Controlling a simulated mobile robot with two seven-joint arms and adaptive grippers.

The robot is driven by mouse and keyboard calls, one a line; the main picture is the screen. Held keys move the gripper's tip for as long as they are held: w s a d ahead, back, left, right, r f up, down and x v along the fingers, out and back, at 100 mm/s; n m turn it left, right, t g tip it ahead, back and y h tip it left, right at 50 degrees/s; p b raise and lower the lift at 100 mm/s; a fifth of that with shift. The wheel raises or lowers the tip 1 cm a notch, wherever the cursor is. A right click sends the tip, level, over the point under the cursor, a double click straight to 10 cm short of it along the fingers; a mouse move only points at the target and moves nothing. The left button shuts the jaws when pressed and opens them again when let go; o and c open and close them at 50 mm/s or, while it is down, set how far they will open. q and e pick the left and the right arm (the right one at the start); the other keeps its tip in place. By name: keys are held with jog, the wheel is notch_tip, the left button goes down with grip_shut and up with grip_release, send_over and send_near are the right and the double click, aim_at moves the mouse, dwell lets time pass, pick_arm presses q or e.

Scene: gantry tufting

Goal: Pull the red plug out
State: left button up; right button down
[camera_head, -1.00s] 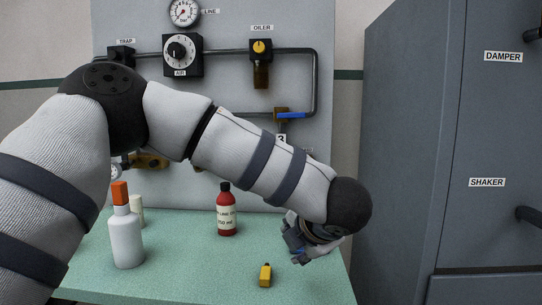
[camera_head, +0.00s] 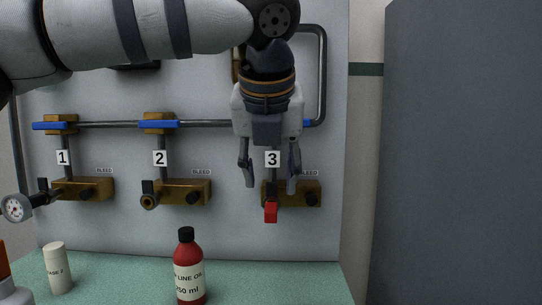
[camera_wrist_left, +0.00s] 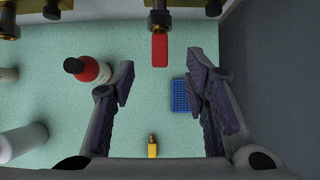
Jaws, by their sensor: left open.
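The red plug (camera_head: 271,212) sits at the front of the brass block (camera_head: 301,195) under label 3 on the panel. In the left wrist view the plug (camera_wrist_left: 160,50) shows at the top middle, extending from its brass fitting. My left gripper (camera_head: 270,186) points down in front of station 3, its fingers apart on either side of the plug's column in the picture. In the left wrist view its open fingers (camera_wrist_left: 161,80) have nothing between them, and the plug appears just beyond the tips. I cannot tell the exact depth gap. My right gripper is not in view.
Stations 1 and 2 have similar brass blocks; a gauge (camera_head: 17,208) is at station 1. On the green table stand a red oil bottle (camera_head: 189,268) and a pale bottle (camera_head: 57,268). A yellow item (camera_wrist_left: 152,147) and a blue block (camera_wrist_left: 180,95) lie below the gripper. A grey cabinet (camera_head: 460,150) stands right.

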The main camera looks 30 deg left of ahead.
aim_at(271, 220)
pick_arm(q)
jog(key=x, duration=0.7)
jog(key=shift+w+a+f+b, duration=0.2)
jog(key=shift+f+b, duration=0.1)
jog(key=shift+b, duration=0.1)
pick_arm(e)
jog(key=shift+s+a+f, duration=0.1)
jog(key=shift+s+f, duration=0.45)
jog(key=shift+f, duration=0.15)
